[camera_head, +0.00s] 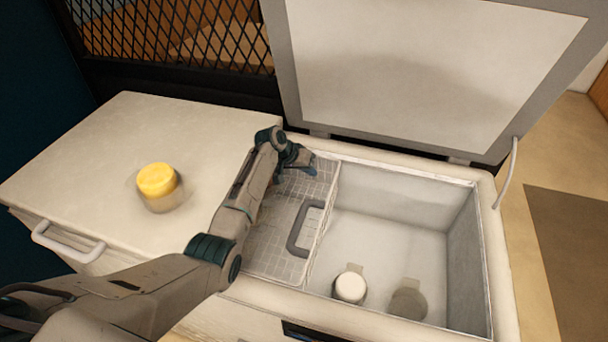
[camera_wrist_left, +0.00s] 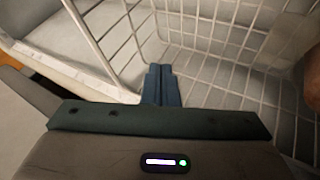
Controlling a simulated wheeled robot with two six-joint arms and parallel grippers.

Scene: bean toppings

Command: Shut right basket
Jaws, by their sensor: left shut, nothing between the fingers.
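The right chest stands open, its lid (camera_head: 430,60) raised at the back and its white rim (camera_head: 507,270) clear on the right. A wire basket (camera_head: 275,252) with a grey handle (camera_head: 299,230) sits in the left part of the chest. My left gripper (camera_head: 306,168) is at the basket's back end, beside its wire grid. In the left wrist view, its two blue fingertips (camera_wrist_left: 161,72) are together and empty, close to the white wires (camera_wrist_left: 215,75). I cannot tell whether they touch the wires. My right gripper is not in view.
Two jars, one white-topped (camera_head: 350,286) and one darker (camera_head: 408,301), stand on the chest's floor. The left chest's lid (camera_head: 90,160) is down, with a yellow-capped jar (camera_head: 157,181) on it. A black mesh panel (camera_head: 170,35) stands behind.

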